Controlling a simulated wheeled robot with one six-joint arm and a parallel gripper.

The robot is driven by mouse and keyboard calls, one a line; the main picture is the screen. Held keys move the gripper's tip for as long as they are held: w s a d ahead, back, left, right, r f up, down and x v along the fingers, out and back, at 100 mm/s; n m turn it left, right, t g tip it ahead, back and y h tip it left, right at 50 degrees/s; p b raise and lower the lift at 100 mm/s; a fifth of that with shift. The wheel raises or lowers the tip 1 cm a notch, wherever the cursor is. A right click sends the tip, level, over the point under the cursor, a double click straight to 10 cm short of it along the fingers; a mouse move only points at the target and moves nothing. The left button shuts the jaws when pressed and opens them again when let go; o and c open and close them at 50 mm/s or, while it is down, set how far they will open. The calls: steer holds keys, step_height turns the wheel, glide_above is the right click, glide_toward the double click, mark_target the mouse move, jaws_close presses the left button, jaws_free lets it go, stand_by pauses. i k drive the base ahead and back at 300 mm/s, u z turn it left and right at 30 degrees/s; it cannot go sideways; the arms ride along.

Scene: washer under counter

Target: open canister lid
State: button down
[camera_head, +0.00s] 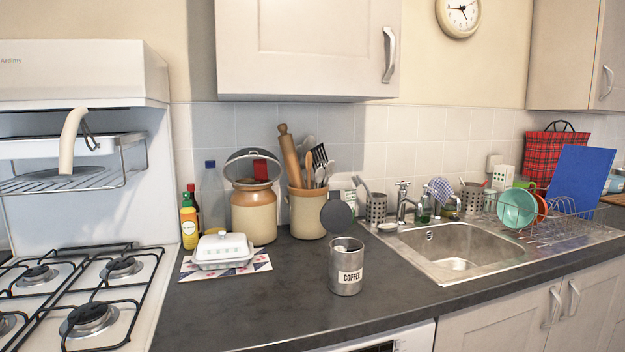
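A metal canister (346,272) marked COFFEE stands upright on the dark counter, left of the sink. The canister's mouth shows open, with something pale inside. Whether the lid is joined to the rim by a hinge is too small to tell. My gripper is not in view, and nothing is seen touching the canister.
Behind stand a brown-and-cream jar (254,215) with a tilted grey lid above it, and a utensil crock (307,213). A white butter dish (222,250) sits left, by the gas hob (90,315). The sink (460,250) is right. The front counter is clear.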

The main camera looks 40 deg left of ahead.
mark_target(336, 215)
steer(key=u, duration=0.7)
steer(key=i, duration=0.85)
steer(key=u, duration=0.75)
